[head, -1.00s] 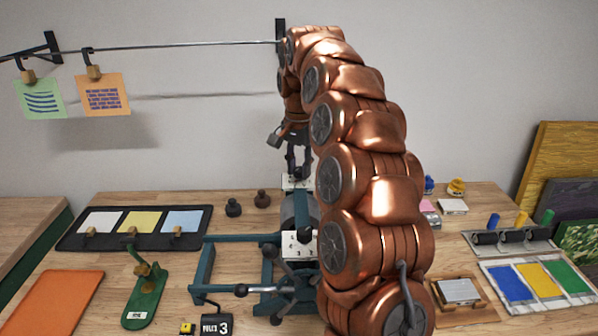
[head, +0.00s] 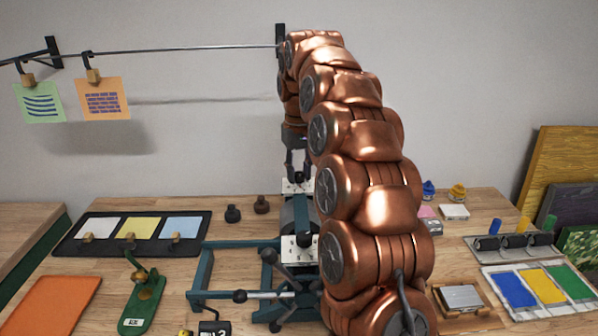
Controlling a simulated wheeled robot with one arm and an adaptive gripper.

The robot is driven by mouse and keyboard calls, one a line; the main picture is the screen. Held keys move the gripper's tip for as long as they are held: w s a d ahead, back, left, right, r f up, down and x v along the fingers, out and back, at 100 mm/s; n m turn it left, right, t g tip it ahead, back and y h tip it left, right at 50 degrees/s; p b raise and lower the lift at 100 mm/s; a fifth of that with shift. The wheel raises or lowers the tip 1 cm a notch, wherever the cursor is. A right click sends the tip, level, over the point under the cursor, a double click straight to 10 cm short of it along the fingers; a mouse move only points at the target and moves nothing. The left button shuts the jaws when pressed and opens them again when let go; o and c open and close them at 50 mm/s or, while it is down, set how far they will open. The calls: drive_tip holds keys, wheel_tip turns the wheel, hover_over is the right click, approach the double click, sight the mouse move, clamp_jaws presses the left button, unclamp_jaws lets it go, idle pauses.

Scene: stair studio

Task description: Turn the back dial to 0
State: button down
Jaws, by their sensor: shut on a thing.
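The press (head: 208,266) is a teal metal frame with a dark roller and cranked handles at the middle of the table. The back dial (head: 293,187) is a small white plate with dark marks at the press's far end, partly covered by my gripper. My gripper (head: 299,176) points down from the copper arm and is shut on the back dial's knob. The number the back dial points to is too small to read. The front dial (head: 299,247) is a white numbered plate with a dark knob, nearer me. My arm hides the press's right side.
A black tray with three coloured cards (head: 70,247), a green stapler-like tool (head: 143,296) and an orange sheet (head: 52,305) lie left. Ink pads (head: 515,288) and rollers (head: 513,240) lie right. Notes hang from a rail (head: 180,50).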

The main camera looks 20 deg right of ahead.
drive_tip(key=n, duration=0.6)
drive_tip(key=shift+n, duration=0.3)
drive_tip(key=n+p, duration=0.1)
drive_tip(key=n, duration=0.4)
drive_tip(key=n+p, duration=0.1)
drive_tip(key=n, duration=0.4)
drive_tip(key=shift+r+n, duration=0.1)
drive_tip(key=shift+n, duration=0.3)
drive_tip(key=n+p, duration=0.1)
drive_tip(key=n, duration=0.4)
drive_tip(key=shift+p, duration=0.3)
drive_tip(key=shift+n, duration=0.3)
drive_tip(key=c, duration=0.8)
unclamp_jaws()
drive_tip(key=shift+c, duration=0.2)
